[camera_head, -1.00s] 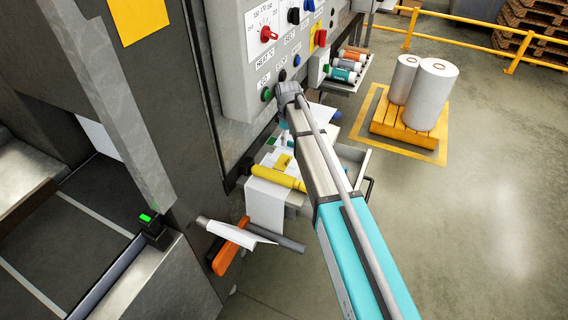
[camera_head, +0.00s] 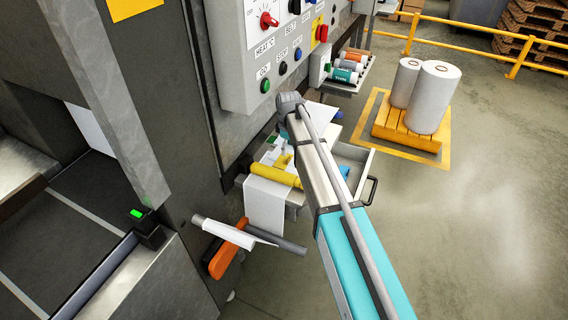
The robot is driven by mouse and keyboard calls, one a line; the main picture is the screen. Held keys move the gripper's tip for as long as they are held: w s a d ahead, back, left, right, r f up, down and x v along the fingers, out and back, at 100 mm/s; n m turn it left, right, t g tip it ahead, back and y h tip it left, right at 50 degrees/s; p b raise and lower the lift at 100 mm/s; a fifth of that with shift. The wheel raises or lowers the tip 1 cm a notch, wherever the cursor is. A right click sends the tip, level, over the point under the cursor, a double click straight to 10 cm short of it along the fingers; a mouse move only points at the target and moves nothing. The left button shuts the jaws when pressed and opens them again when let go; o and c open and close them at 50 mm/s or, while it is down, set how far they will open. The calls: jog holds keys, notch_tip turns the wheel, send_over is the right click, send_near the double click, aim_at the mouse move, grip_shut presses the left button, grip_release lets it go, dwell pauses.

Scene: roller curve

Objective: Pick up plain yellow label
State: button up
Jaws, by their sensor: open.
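A small flat yellow piece (camera_head: 283,161), which looks like the plain yellow label, lies on the worktop beside the machine, just behind a yellow roll (camera_head: 273,175). It is small and partly covered, so I cannot make out its full outline or any print. My arm reaches up from the lower right, and its far joint stands above the worktop. My gripper cannot be made out; the arm and the clutter hide that area, so its distance to the yellow piece does not show.
A white sheet (camera_head: 264,208) hangs over the worktop's front edge. An open drawer (camera_head: 356,157) with a dark handle stands to the right. A control panel (camera_head: 250,87) rises behind. A grey bar and orange lever (camera_head: 222,261) stick out in front. Open floor lies right.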

aim_at(283, 159)
jog(key=shift+f, duration=0.1)
dwell(0.3)
jog(key=shift+d+f+b, duration=0.1)
jog(key=shift+f+b, duration=2.45)
jog(key=shift+b, duration=0.05)
jog(key=c, duration=0.8)
